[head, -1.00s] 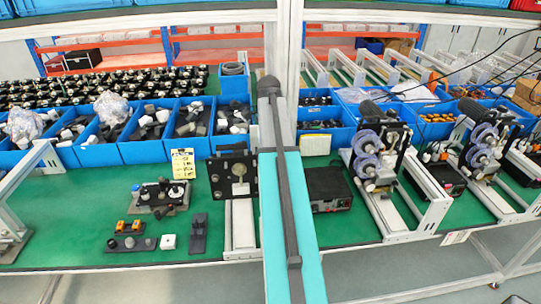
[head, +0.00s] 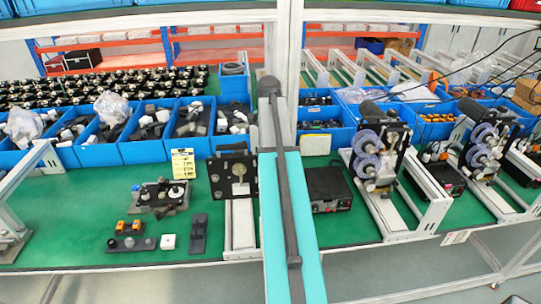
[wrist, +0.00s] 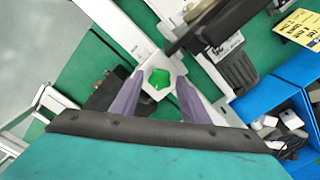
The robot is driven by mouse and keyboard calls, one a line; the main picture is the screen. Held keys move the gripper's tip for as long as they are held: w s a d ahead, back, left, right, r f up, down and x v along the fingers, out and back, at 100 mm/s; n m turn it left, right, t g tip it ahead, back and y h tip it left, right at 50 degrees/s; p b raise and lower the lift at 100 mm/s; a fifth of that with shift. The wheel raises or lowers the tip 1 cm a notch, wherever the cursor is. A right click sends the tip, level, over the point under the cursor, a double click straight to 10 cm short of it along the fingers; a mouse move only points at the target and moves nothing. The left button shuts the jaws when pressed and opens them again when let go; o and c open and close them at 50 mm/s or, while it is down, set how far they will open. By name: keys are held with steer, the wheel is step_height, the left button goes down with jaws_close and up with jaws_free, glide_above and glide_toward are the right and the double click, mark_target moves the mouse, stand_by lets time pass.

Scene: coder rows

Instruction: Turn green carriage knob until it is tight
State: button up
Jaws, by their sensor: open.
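The green carriage knob (wrist: 159,79) shows in the wrist view, on a white bracket (wrist: 150,70) at the end of a pale metal rail (wrist: 118,28). My gripper (wrist: 160,76) is open, with one purple finger on the left and one on the right of the knob in the picture. A gap shows on each side, and I cannot tell how far the fingertips are from the knob in depth. In the head view the knob and my gripper do not show; my teal arm covers the middle.
A black upright plate (head: 233,174) stands by the rail, close to the gripper in the wrist view (wrist: 200,22). Blue bins (head: 142,149) line the back. A yellow label (head: 182,163) stands before them. A black box (head: 327,188) is to the right. Green tabletop (head: 80,200) is bare at left.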

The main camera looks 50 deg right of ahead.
steer(key=n, duration=0.4)
steer(key=shift+n, duration=1.1)
steer(key=shift+n, duration=1.1)
steer(key=n, duration=0.4)
steer(key=shift+n, duration=2.1)
steer(key=c, duration=1.1)
steer(key=shift+o, duration=0.2)
